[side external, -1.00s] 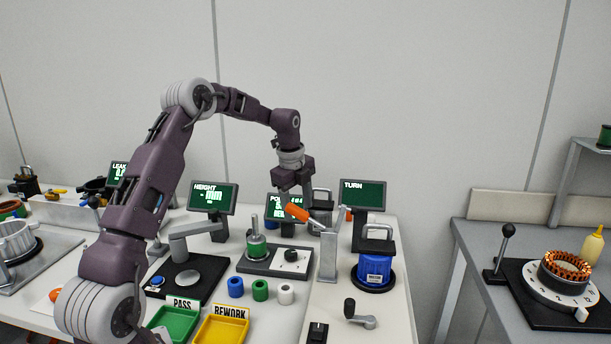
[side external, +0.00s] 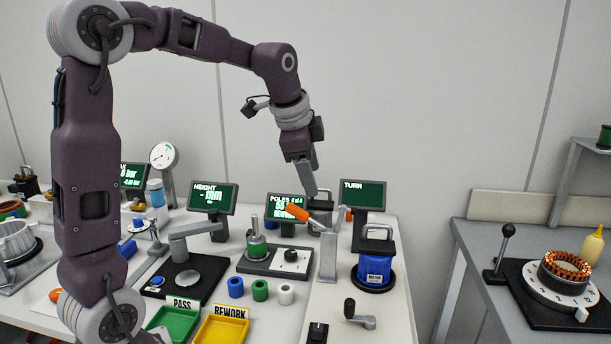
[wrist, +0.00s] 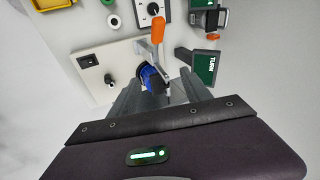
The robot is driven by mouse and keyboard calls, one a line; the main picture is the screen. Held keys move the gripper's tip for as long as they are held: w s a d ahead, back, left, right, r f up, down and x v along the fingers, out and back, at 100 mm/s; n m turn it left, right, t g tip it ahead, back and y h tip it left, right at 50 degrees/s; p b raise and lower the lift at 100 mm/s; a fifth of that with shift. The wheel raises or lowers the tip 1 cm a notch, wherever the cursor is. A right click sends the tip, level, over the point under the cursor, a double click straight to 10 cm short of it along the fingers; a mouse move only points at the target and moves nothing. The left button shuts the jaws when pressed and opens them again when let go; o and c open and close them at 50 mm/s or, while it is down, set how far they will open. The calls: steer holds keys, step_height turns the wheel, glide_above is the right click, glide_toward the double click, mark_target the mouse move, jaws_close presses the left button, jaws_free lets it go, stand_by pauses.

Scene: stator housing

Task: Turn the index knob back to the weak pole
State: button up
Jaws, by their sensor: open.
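The black index knob (side external: 290,256) sits on the white dial plate of the pole tester, beside a green part (side external: 256,245) on a post. The knob also shows at the top of the wrist view (wrist: 153,9). The pole screen (side external: 287,208) reads "POLES 4 of 4" with more text, partly covered by an orange handle. My gripper (side external: 316,190) is above and behind the orange handle, pointing down, clear of the knob. In the wrist view its open fingers (wrist: 160,88) hold nothing; a blue housing shows below them, and the knob is well ahead.
The orange-handled lever (side external: 296,212) on its grey post (side external: 328,250) stands just right of the knob. Blue, green and white rings lie in front, with green and yellow trays (side external: 222,328).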

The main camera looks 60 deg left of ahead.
steer(key=shift+n, duration=0.6)
steer(key=shift+s+d+r, duration=0.2)
steer(key=shift+s+d, duration=0.55)
steer(key=shift+s, duration=0.1)
steer(key=shift+s+d+r, duration=0.2)
steer(key=shift+s+d, duration=0.5)
steer(key=shift+s, duration=0.1)
steer(key=s+d+f+n+h, duration=0.1)
steer(key=s+d, duration=0.4)
steer(key=s, duration=0.6)
steer(key=s+d+f+n+t, duration=0.1)
steer(key=s+d+f+n, duration=0.2)
steer(key=s, duration=0.8)
steer(key=d+n, duration=0.2)
steer(key=n, duration=0.1)
steer(key=shift+d+f+h, duration=0.2)
steer(key=shift+d+h, duration=0.05)
steer(key=shift+h, duration=0.15)
steer(key=shift+w, duration=0.1)
